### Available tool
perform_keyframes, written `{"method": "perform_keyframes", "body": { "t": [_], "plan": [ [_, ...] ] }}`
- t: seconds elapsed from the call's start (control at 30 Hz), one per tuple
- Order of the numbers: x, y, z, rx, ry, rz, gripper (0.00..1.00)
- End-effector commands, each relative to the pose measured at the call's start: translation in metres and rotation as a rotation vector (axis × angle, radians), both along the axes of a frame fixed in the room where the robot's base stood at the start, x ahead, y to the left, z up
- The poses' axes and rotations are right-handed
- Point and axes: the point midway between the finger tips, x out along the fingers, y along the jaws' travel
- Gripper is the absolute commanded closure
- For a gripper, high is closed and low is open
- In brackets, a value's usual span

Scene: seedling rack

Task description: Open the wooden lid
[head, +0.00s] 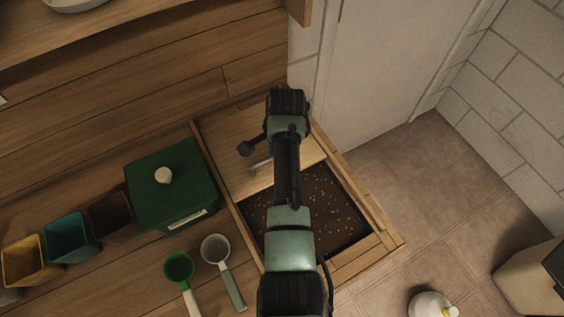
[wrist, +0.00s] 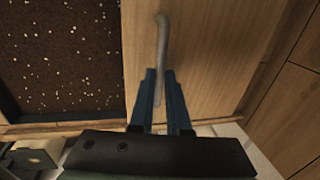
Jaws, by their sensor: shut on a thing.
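The wooden lid (head: 236,152) is a flat pale board over the far part of a wooden-framed box. The near part of the box is uncovered and shows dark soil (head: 325,205) with white specks. In the wrist view the lid (wrist: 215,45) fills the middle and right, with the soil (wrist: 60,60) at left. A grey bar handle (wrist: 162,40) stands on the lid; its end also shows in the head view (head: 258,167). My gripper (wrist: 160,75) is shut on the handle, its two blue fingers on either side. In the head view my arm hides most of the gripper.
A green box with a white knob (head: 164,175) stands left of the wooden frame. Two scoops, green (head: 180,268) and grey (head: 215,249), lie in front of it. Yellow, teal and brown pots (head: 68,236) stand far left. A white bottle (head: 432,305) is at lower right. A wall rises behind.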

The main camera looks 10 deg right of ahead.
Motion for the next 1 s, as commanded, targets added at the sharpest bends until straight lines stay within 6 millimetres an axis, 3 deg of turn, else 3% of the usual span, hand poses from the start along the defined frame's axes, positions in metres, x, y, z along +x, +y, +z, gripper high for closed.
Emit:
{"method": "perform_keyframes", "body": {
  "t": [0.4,0.43,0.57,1.0],
  "plan": [
    [0.0019,-0.0003,-0.0001,-0.002,0.000,-0.001,1.00],
    [0.0018,-0.0004,-0.0002,-0.002,0.000,-0.001,0.80],
    [0.0016,-0.0003,-0.0003,-0.002,0.000,-0.001,0.57],
    [0.0003,-0.0005,0.0085,-0.001,0.000,0.000,0.55]
  ]
}}
